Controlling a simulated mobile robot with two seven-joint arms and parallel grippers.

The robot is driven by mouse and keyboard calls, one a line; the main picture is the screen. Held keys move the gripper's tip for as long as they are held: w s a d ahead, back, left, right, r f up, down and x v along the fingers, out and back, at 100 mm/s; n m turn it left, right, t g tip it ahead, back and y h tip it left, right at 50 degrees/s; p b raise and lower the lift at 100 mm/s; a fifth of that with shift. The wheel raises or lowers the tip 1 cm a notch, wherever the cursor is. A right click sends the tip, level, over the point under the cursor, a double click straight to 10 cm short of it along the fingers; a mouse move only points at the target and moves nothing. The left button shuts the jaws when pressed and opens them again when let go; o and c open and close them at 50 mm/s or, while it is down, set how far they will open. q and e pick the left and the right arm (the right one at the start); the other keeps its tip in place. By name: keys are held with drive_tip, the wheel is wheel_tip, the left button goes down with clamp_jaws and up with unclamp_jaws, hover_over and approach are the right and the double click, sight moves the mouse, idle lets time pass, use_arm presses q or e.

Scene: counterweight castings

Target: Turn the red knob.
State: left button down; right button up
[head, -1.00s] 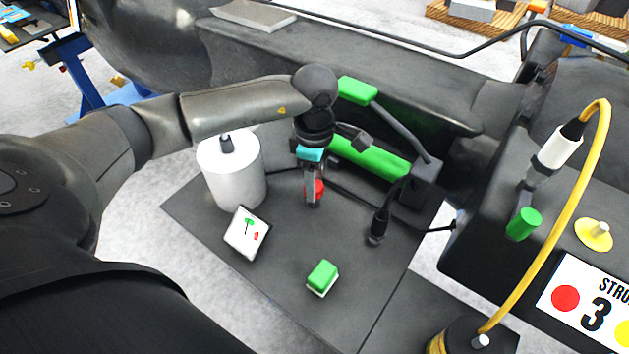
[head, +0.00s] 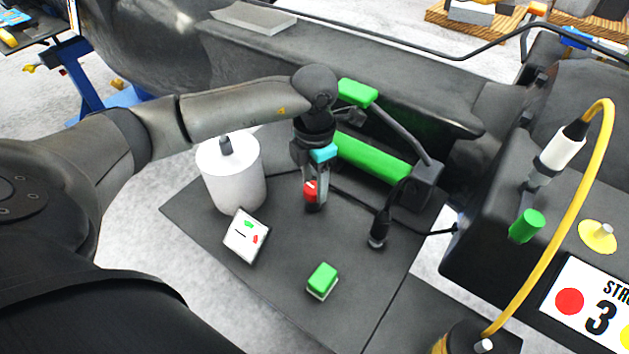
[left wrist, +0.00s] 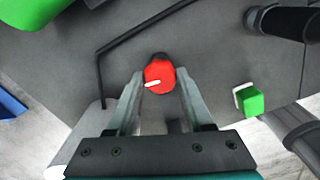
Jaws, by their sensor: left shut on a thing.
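The red knob (head: 310,190) stands on the dark grey plate, and a white mark shows on its top. In the left wrist view the knob (left wrist: 160,76) sits between the fingertips, its white mark pointing to the left. My left gripper (head: 314,203) reaches down from above and is shut on the knob; it also shows in the left wrist view (left wrist: 160,84). My right gripper is not in view.
A white cylinder (head: 231,185) stands close left of my gripper. A green-topped block (head: 322,279) is at the front. A black upright handle (head: 378,232) and a green bar (head: 372,158) are to the right and behind. The plate between them is bare.

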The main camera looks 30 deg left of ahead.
sight(315, 187)
use_arm(q)
drive_tip(key=shift+n, duration=0.6)
drive_tip(key=shift+c, duration=1.5)
unclamp_jaws()
drive_tip(key=shift+r, duration=0.1)
wheel_tip(315, 187, up, 15)
